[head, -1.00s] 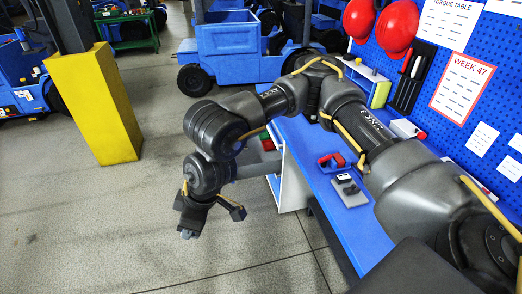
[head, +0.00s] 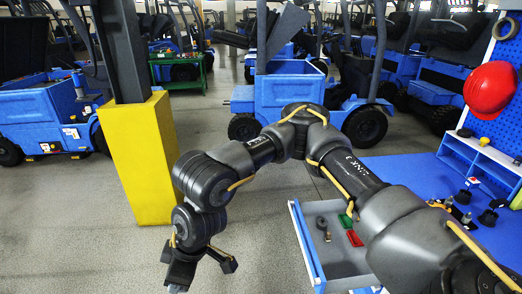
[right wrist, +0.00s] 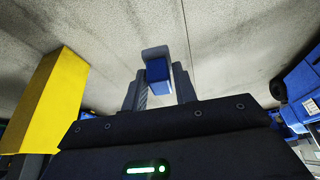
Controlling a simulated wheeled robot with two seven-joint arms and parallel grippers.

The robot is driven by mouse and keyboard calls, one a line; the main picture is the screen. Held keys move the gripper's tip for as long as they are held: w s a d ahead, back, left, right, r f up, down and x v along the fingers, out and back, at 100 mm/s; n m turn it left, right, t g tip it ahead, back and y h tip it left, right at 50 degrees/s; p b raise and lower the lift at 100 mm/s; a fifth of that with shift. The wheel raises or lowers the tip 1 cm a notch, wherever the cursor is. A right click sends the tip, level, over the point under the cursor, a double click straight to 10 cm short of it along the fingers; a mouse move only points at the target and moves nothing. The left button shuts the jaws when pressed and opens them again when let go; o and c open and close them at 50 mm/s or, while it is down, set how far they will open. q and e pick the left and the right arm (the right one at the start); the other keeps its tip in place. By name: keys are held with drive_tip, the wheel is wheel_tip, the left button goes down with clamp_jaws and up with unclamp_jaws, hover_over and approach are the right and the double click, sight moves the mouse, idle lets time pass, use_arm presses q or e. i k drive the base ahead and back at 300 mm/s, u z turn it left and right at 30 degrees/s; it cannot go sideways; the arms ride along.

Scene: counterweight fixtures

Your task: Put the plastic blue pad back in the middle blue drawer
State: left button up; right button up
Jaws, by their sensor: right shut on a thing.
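My right arm comes in from the right in the head view, and my right gripper (head: 176,288) hangs over open floor at the bottom edge, partly cut off. In the right wrist view the right gripper (right wrist: 157,88) is shut on the small blue pad (right wrist: 157,70), which shows between its grey fingers above the floor. An open drawer (head: 308,245) with a blue front sticks out from the workbench, to the right of the gripper and partly behind my arm. I cannot tell its level. My left gripper is not in view.
The drawer holds a green block (head: 345,221), a red block (head: 354,238) and small dark parts. A yellow post base (head: 140,160) stands left of my gripper. The blue workbench top (head: 420,172) carries small fixtures. Blue vehicles stand behind. Floor between post and drawer is clear.

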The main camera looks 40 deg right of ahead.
sight(334, 253)
drive_tip(key=z, duration=0.1)
drive_tip(key=i, duration=2.15)
drive_tip(key=z, duration=1.05)
drive_tip(key=i, duration=1.05)
drive_tip(key=z, duration=1.7)
drive_tip(key=i, duration=0.7)
drive_tip(key=z, duration=0.45)
